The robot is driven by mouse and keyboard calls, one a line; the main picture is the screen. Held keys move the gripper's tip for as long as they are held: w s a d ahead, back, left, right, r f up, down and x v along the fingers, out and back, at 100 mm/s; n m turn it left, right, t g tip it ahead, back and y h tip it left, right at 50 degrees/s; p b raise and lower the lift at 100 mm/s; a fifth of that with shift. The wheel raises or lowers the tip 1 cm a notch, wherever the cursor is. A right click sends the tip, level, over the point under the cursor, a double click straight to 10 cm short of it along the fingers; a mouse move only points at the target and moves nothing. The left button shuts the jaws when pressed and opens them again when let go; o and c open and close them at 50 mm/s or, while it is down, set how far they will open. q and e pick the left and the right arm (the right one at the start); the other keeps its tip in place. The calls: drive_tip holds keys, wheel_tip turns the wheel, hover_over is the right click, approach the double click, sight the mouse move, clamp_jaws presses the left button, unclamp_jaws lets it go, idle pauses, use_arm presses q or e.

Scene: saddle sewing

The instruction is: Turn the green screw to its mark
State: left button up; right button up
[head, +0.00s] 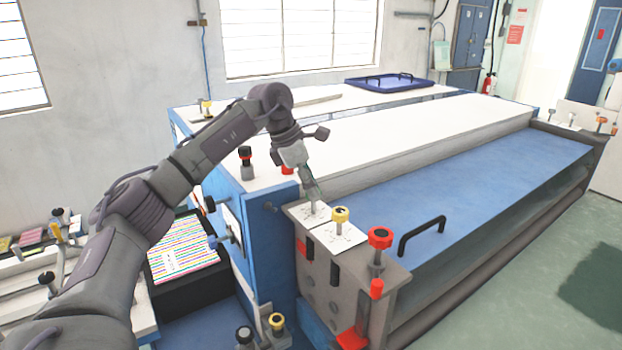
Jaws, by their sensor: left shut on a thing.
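My left gripper (311,190) comes in from the left and points down at the near end of the machine. It is shut on the green screw (313,208). The fingers cover the screw's head, and only its metal shaft shows below them. The screw stands upright over a white marked plate (297,212) on the grey end block. The marks on the plate are too small to read, so I cannot tell which way the screw points. My right gripper is not in view.
A yellow screw (340,214) stands close on the right over another white plate (342,240). A red screw (380,238) and a black handle (422,238) are further right. A black-and-red knob (245,158) stands to the left.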

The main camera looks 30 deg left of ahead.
use_arm(q)
drive_tip(key=shift+m+p, duration=0.45)
drive_tip(key=shift+m, duration=0.25)
drive_tip(key=shift+g+h, duration=0.3)
drive_tip(key=o, duration=1.2)
drive_tip(key=shift+w, duration=0.1)
drive_tip(key=shift+c, duration=0.2)
drive_tip(key=v, duration=1.2)
drive_tip(key=shift+d, duration=0.15)
